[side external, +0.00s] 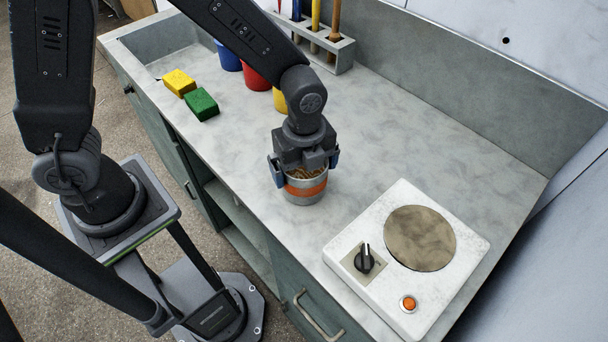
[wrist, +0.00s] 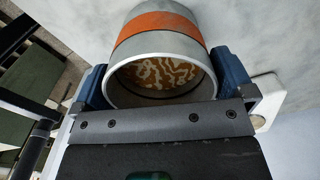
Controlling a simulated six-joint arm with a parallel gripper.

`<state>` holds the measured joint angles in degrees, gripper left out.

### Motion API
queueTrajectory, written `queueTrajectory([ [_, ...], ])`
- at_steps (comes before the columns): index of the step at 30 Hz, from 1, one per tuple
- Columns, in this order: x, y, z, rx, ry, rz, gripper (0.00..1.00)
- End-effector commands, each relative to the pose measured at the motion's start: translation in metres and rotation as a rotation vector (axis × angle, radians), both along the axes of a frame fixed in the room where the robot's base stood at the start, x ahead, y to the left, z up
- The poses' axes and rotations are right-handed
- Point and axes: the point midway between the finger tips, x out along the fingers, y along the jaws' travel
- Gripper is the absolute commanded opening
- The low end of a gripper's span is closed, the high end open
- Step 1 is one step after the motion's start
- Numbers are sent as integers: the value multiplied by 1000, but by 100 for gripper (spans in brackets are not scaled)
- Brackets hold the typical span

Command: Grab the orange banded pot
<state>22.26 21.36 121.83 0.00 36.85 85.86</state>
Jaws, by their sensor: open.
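The orange banded pot (side external: 305,187) is a grey metal pot with an orange band. It stands on the grey worktop, left of the white hotplate unit, with a brown and pale patterned filling showing inside. In the wrist view the pot (wrist: 162,30) fills the upper middle, its open mouth facing the camera. My gripper (side external: 304,170) is right above and around the pot, with one blue-padded finger on each side. In the wrist view my gripper (wrist: 162,88) is open, its fingers flanking the rim. Whether the pads touch the pot I cannot tell.
A white hotplate unit (side external: 460,235) with a black knob (side external: 365,259) and an orange button (side external: 408,303) stands to the right. Yellow (side external: 179,82) and green (side external: 202,104) blocks, blue (side external: 228,56), red (side external: 256,75) and yellow (side external: 279,101) cups and a tool rack (side external: 345,56) are behind.

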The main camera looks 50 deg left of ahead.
Motion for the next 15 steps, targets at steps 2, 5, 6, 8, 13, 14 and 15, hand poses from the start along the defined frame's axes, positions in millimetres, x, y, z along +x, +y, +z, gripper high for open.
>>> queueTrajectory([
  [2,0,0,-4,0,1,0,100],
  [5,0,0,-5,0,-1,0,100],
  [6,0,0,-5,0,-1,0,100],
  [8,0,0,-5,0,-1,0,100],
  [13,0,0,-5,0,-1,0,86],
  [14,0,0,-5,0,-1,0,83],
  [15,0,0,-5,0,-1,0,79],
])
